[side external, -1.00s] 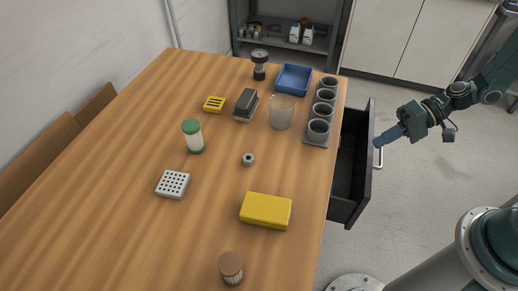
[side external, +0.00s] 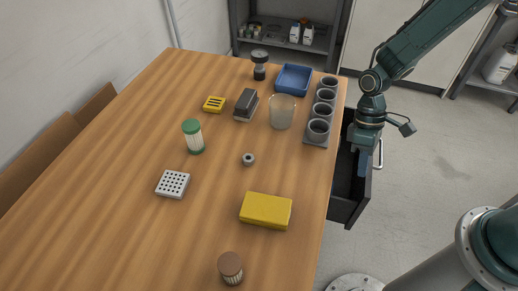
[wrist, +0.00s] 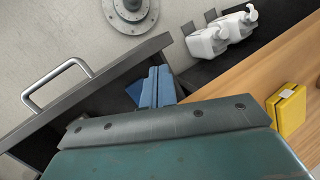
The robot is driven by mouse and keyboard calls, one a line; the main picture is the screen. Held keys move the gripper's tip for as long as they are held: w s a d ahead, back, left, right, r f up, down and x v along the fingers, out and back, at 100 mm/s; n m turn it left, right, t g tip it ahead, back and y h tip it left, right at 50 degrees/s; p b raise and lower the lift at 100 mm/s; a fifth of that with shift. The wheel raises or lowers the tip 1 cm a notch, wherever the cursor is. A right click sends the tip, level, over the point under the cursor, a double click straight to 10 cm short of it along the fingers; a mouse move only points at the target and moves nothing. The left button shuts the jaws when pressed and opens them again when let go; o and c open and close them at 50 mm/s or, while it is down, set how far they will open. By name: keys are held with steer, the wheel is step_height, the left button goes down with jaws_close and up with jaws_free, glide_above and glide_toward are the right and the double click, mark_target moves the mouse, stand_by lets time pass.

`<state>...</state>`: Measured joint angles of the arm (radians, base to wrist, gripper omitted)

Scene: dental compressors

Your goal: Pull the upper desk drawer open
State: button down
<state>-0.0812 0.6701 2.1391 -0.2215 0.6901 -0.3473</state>
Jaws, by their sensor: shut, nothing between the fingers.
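The upper desk drawer (side external: 344,208) is dark and stands open at the right side of the desk, its front panel apart from the desk edge. Its silver bar handle (side external: 381,153) is on the outer face and shows again in the wrist view (wrist: 57,84). My gripper (side external: 362,170) points down over the open drawer, on the desk side of the front panel. Its blue fingers (wrist: 157,86) are shut and empty, apart from the handle. The wrist housing hides part of the drawer; I cannot tell how deep the fingertips reach.
The wooden desk (side external: 120,200) holds a grey cup rack (side external: 318,143), a glass beaker (side external: 282,113), a blue tray (side external: 294,80) and a yellow box (side external: 265,210) near its right edge. White bottles (wrist: 220,35) show beside the desk edge.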

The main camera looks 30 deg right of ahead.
steer(key=a+r+n+t+h, duration=0.1)
steer(key=a+r+n+h, duration=0.1)
steer(key=a+r+h, duration=0.2)
steer(key=shift+w+a+n+h, duration=0.2)
steer(key=shift+a+n+h, duration=0.2)
steer(key=shift+a, duration=0.25)
steer(key=x, duration=1)
steer(key=s+d, duration=0.8)
stand_by(0.6)
steer(key=shift+w+a+r, duration=0.1)
steer(key=shift+r, duration=0.1)
steer(key=v, duration=0.9)
steer(key=shift+r, duration=0.35)
